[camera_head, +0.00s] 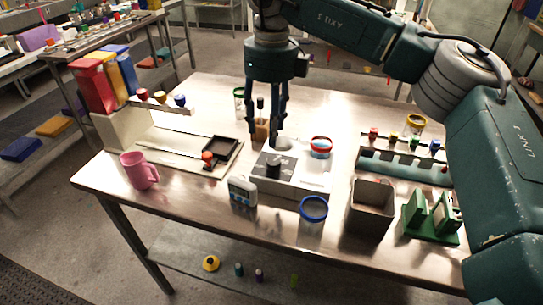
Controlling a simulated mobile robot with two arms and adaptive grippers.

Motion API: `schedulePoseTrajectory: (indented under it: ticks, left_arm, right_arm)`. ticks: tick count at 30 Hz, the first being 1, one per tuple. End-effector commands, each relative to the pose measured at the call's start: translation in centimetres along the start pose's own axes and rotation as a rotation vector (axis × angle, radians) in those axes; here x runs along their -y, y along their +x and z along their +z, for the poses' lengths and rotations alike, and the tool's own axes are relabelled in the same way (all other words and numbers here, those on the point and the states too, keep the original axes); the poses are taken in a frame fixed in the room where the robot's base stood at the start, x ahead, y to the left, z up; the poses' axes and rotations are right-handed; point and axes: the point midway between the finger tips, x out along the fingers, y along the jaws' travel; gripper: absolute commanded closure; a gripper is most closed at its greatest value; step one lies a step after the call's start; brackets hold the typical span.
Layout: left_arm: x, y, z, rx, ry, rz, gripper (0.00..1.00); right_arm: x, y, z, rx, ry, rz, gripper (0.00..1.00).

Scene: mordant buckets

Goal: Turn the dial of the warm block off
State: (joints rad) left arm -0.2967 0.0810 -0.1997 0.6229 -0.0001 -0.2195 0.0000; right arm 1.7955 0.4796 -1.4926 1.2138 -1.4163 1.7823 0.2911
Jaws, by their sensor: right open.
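The warm block (312,182) is a pale grey box near the middle of the table. A dark panel on its left part carries a black upright knob, which looks like the dial (273,168). The dial's setting is too small to read. My right gripper (265,138) points down, open and empty, with its fingertips just above and behind the dial, apart from it as far as I can tell. My left gripper is not in view.
A white timer-like device (242,191) and a blue-rimmed jar (313,210) stand close in front of the block. A grey open bin (371,207) and a green stand (430,220) are to the right. A pink mug (138,171) and black tray (220,149) are left.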

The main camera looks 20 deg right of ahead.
Motion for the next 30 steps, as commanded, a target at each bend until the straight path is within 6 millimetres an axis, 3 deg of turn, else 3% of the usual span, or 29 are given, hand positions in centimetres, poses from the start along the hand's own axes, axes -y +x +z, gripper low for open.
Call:
schedulePoseTrajectory:
  ticks: [5, 15, 21, 30]
  left_arm:
    - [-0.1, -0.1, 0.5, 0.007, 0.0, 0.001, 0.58]
    - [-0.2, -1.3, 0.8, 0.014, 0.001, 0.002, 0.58]
    - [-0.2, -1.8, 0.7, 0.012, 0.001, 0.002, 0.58]
    - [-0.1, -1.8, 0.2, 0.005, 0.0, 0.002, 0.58]
  right_arm:
    - [1.4, 0.3, -0.8, -0.023, 0.023, -0.039, 0.52]
    - [1.5, 6.4, -0.9, -0.022, 0.021, -0.035, 0.52]
    - [1.6, 9.1, -0.9, -0.02, 0.02, -0.034, 0.52]
    - [1.6, 10.1, -0.9, -0.018, 0.02, -0.035, 0.52]
